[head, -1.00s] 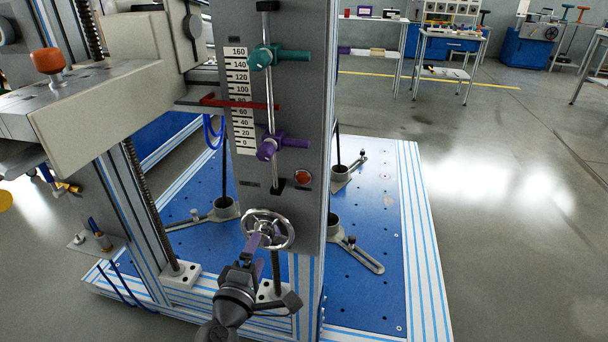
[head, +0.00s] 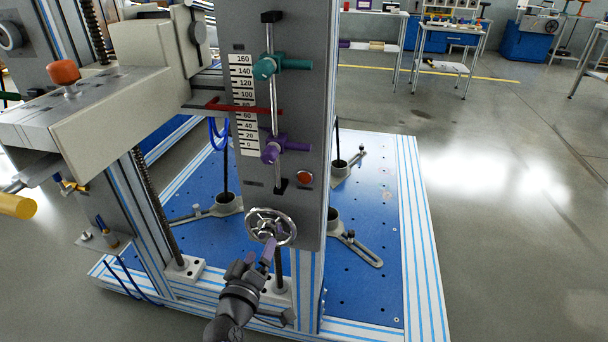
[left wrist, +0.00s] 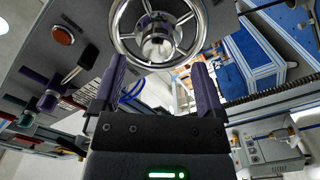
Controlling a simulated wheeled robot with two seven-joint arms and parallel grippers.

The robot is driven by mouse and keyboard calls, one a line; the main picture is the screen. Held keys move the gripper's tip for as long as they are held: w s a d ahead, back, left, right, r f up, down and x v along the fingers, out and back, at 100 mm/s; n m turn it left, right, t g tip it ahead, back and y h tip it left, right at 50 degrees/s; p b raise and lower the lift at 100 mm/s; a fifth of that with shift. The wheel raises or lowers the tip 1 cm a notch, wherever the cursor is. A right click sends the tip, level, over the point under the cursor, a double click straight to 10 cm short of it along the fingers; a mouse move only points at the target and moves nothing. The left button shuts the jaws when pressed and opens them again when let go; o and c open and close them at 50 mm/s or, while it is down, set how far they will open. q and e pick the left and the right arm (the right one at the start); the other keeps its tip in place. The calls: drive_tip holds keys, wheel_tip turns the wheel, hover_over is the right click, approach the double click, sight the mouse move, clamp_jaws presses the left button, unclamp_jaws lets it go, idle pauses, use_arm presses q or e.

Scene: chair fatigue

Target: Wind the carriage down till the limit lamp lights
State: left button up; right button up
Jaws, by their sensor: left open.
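The handwheel (head: 286,224) is a chrome wheel low on the grey front panel (head: 227,205); it also shows in the left wrist view (left wrist: 128,45). My left gripper (head: 261,252) is open, its purple fingers just below the wheel and apart from it. In the left wrist view, nothing is between the fingers (left wrist: 158,75). The limit lamp (head: 305,178) is a dull red dome with no visible glow. The carriage (head: 125,108) is a pale block at left. A red pointer (head: 245,108) lies near 80 on the scale (head: 243,72). My right gripper is out of view.
A teal clamp (head: 290,66) and a purple clamp (head: 292,147) sit on the thin rod beside the scale. The blue base plate (head: 375,285) holds slotted brackets (head: 360,252). Open floor (head: 510,230) lies to the right, with benches behind.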

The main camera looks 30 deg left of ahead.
use_arm(q)
drive_tip(key=shift+r+m, duration=0.3)
drive_tip(key=shift+m, duration=0.6)
drive_tip(key=shift+f, duration=0.15)
drive_tip(key=shift+w+f, duration=0.1)
drive_tip(key=shift+w, duration=0.05)
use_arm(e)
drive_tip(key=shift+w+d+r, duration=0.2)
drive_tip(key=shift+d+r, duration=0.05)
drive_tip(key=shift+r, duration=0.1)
